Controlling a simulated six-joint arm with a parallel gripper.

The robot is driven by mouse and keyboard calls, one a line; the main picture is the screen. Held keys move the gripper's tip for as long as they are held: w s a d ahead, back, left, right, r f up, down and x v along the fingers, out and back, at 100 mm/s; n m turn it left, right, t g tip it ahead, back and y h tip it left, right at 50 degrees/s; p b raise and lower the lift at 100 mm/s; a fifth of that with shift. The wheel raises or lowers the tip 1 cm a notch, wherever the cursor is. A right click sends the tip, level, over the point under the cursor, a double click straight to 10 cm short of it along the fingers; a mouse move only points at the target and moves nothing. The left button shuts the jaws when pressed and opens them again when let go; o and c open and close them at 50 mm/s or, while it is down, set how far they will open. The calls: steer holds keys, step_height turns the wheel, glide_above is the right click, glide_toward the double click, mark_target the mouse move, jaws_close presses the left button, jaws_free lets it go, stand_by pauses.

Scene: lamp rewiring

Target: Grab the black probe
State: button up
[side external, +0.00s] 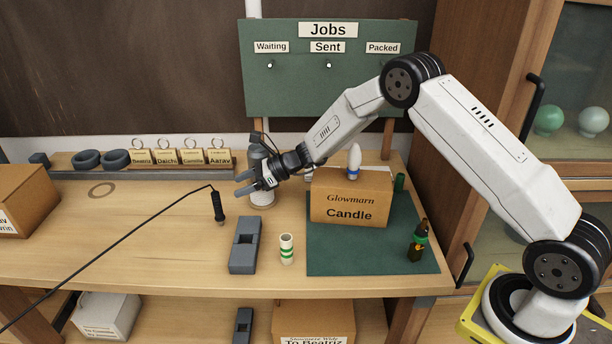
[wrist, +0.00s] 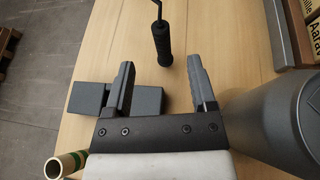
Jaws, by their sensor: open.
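The black probe (side external: 218,207) is at the middle left of the bench, at the end of a thin black cable. In the side view its cable end is up and its tip points down; I cannot tell whether it touches the bench. In the wrist view the probe (wrist: 162,42) lies ahead of my gripper, roughly in line with the gap between the jaws. My gripper (side external: 243,184) is open and empty, to the right of the probe and apart from it. Its two fingers (wrist: 162,82) show in the wrist view.
A grey cylinder (side external: 262,186) stands close beside my gripper. A slotted grey block (side external: 245,245) and a white-and-green tube (side external: 286,249) are nearer the front. A Candle box (side external: 350,198) stands on the green mat (side external: 340,260). The bench left of the probe is mostly clear.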

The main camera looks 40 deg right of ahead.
mark_target(215, 193)
steer(key=shift+w, duration=0.15)
steer(key=shift+x, duration=1.3)
steer(key=shift+x, duration=2.6)
steer(key=shift+r, duration=0.1)
jaws_close()
